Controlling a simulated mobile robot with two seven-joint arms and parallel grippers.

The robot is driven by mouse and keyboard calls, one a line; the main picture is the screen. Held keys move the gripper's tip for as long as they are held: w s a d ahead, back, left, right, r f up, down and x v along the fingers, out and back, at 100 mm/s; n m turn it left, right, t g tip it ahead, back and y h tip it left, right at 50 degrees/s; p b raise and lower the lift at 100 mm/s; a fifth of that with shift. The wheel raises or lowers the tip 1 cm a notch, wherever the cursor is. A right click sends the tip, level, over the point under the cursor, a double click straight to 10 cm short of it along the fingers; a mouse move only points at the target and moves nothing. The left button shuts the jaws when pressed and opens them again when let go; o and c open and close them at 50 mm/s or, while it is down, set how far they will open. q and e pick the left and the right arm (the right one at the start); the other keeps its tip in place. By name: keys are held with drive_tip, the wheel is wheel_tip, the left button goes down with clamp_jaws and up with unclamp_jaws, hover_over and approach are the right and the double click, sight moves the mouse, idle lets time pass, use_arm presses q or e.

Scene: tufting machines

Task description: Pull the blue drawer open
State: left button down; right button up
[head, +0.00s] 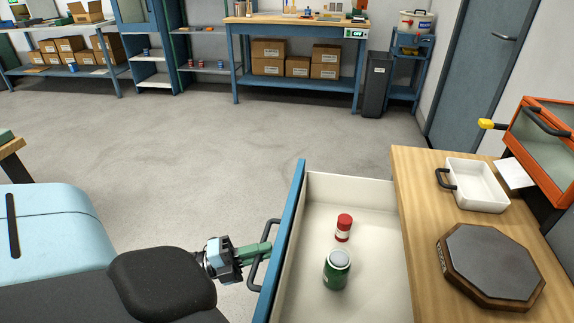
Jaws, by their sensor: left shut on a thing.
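The blue drawer (288,228) is pulled out from under the wooden worktop, with its white interior in view. Its blue front faces left, and its dark bar handle (264,262) is on that front. My left gripper (262,250) comes in from the left and is shut on the handle. The near end of the drawer is cut off by the frame. My right gripper is not in view.
The wooden worktop (425,215) at right bears a white tray (478,183), an octagonal grey-topped block (492,262) and an orange-framed box (545,150). Bare floor (220,140) lies left of and beyond the drawer. A workbench (290,20) and shelves stand far back.

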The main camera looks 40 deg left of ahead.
use_arm(q)
drive_tip(key=shift+s+a, duration=0.7)
drive_tip(key=shift+a, duration=0.35)
drive_tip(key=c, duration=1.5)
unclamp_jaws()
drive_tip(key=shift+o, duration=0.2)
drive_tip(key=b+v, duration=0.1)
drive_tip(key=v, duration=0.6)
drive_tip(key=shift+s+a, duration=0.25)
drive_tip(key=shift+s, duration=0.05)
drive_tip(key=shift+f, duration=0.1)
